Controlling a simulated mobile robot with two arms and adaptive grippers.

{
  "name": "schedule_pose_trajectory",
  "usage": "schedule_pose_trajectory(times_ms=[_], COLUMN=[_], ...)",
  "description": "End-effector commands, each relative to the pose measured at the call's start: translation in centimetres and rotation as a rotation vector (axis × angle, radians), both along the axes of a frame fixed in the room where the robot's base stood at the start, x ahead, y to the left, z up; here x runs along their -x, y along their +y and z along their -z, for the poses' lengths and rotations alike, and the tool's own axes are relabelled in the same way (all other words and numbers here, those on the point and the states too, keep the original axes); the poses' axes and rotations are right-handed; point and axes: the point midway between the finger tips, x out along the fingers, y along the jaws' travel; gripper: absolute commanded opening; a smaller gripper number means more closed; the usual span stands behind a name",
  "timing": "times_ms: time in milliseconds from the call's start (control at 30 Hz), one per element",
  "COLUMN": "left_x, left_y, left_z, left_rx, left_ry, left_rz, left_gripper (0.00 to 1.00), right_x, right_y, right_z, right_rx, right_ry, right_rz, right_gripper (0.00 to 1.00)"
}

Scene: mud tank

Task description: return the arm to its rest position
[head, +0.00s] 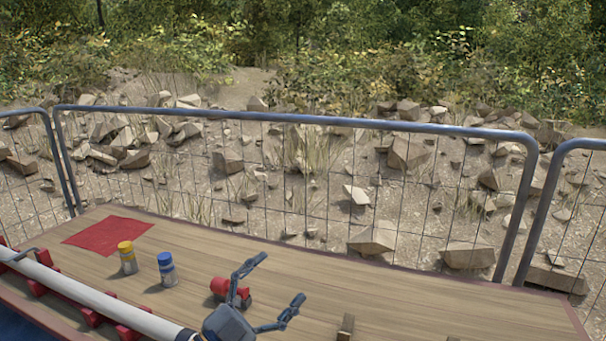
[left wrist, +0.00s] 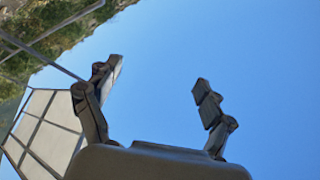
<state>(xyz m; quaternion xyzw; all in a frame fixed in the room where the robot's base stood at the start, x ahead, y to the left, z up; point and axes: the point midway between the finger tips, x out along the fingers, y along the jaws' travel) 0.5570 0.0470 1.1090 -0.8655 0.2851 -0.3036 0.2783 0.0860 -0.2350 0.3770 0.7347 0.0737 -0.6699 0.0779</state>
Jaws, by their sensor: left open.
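My left gripper (head: 277,281) is at the bottom middle of the head view, above the near part of the wooden table. Its two fingers are spread wide with nothing between them. In the left wrist view the same open fingers (left wrist: 158,88) stand against blue sky, and no object is between them. My right gripper does not show in either view.
On the wooden table (head: 300,268) are a red cloth (head: 108,234), a yellow-capped container (head: 127,257), a blue-capped container (head: 167,269), a red object (head: 226,289) partly behind my gripper, and a small wooden piece (head: 346,327). A metal fence (head: 300,118) stands behind.

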Motion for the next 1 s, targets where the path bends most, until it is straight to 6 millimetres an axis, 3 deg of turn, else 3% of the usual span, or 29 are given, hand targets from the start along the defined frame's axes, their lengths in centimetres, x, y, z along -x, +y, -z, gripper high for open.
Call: schedule_pose_trajectory(times_ms=[67,167,267,400,500,600,800,1000], left_x=[-0.2,-0.1,1.5,6.7,11.3,15.5,22.5,28.9], left_y=[3.5,8.5,12.9,16.6,17.5,17.6,16.9,15.8], left_z=[0.9,4.1,9.6,18.1,22.8,25.8,29.2,30.7], left_rx=[0.145,0.269,0.328,0.309,0.254,0.193,0.080,-0.031], left_ry=[0.094,0.265,0.498,0.863,1.098,1.281,1.554,1.776], left_rz=[-0.172,-0.402,-0.613,-0.823,-0.896,-0.923,-0.914,-0.857], left_gripper=[0.82,0.82,0.82,0.82,0.82,0.82,0.82,0.82], right_x=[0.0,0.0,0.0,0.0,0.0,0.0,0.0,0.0], right_y=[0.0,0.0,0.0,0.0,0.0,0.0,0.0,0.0], right_z=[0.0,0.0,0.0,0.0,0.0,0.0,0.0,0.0], right_rx=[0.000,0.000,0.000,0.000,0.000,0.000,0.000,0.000], right_ry=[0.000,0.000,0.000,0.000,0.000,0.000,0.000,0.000], right_rz=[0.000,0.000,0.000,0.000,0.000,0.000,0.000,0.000], right_gripper=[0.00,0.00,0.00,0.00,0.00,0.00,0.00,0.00])
